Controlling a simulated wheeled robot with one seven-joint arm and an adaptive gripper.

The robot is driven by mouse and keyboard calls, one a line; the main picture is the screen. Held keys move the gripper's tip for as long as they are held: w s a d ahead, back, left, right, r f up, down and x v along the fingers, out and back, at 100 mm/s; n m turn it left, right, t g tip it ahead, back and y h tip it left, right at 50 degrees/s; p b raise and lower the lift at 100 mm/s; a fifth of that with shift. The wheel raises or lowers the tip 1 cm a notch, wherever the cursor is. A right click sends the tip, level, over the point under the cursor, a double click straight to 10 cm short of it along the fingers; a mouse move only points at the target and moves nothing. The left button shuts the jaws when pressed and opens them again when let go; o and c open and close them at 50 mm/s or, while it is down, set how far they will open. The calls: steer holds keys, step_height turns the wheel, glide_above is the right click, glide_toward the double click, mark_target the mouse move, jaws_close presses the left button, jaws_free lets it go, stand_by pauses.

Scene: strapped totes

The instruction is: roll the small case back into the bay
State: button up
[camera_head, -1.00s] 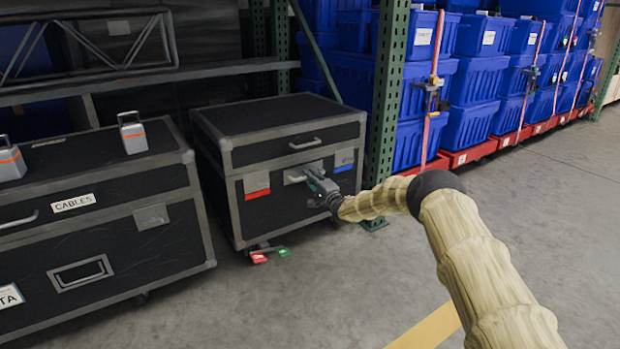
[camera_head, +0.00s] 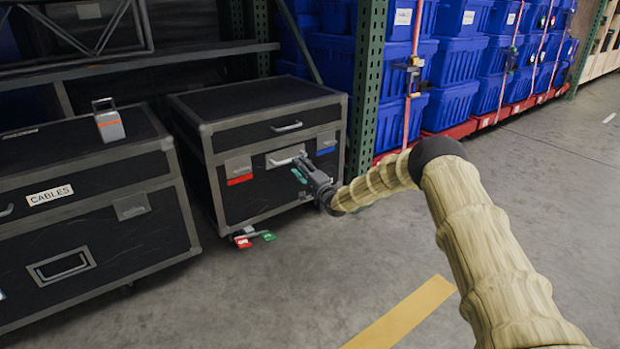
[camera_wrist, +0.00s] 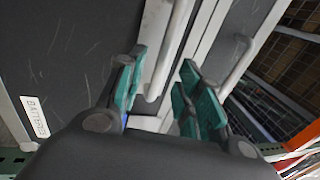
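The small case (camera_head: 255,190) is a black flight case with grey edges. It stands on the floor between the larger case and the green rack post. Its front has a lid handle (camera_head: 287,126) and a lower handle (camera_head: 284,160), between a red-marked latch (camera_head: 239,171) and a blue-marked latch (camera_head: 326,144). My gripper (camera_head: 303,168) is at the right end of the lower handle. In the wrist view its teal-padded fingers (camera_wrist: 158,95) are spread, with the lower handle (camera_wrist: 172,48) reaching between them and a gap beside it. Contact is not clear.
A red tag (camera_head: 243,242) and a green tag (camera_head: 268,236) sit low at the case's front. The larger case (camera_head: 90,220), labelled CABLES, stands close at left. The rack post (camera_head: 366,90) and blue totes (camera_head: 455,55) are at right. The foreground floor is clear.

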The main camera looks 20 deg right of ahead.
steer(key=v, duration=0.6)
steer(key=shift+s, duration=0.3)
steer(key=shift+d, duration=0.15)
